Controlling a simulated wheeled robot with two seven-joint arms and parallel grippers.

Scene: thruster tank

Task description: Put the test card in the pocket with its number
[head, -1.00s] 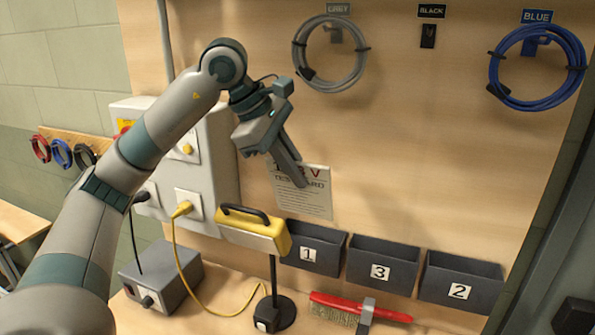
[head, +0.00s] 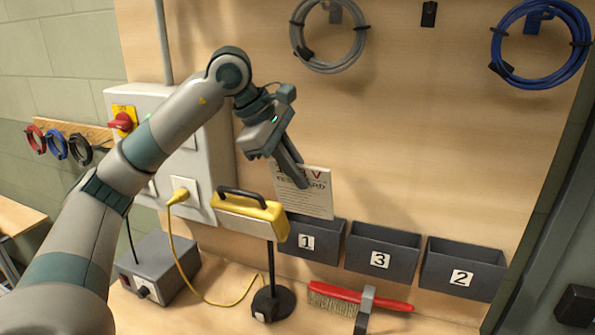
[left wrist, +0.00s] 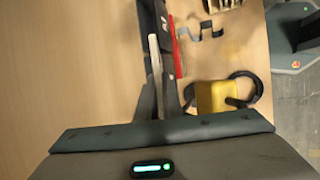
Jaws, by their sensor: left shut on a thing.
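My left gripper (head: 299,182) is shut on the test card (head: 312,203), a white sheet with printed lines and a large red and dark heading. The fingers cover part of the heading, so I cannot read its number. The card's lower edge is at the upper rim of the dark pocket marked 1 (head: 325,232); whether it is inside is unclear. The pocket marked 3 (head: 400,243) is in the middle and the pocket marked 2 (head: 487,277) on the right. The left wrist view shows the card (left wrist: 155,75) nearly edge-on. My right gripper is not visible.
A yellow lamp (head: 262,212) on a black stand is left of pocket 1. A red-handled brush (head: 335,291) lies below the pockets. A grey box (head: 158,267) with cables stands at left. Grey (head: 300,50) and blue (head: 497,35) coils hang above. The board between coils and pockets is clear.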

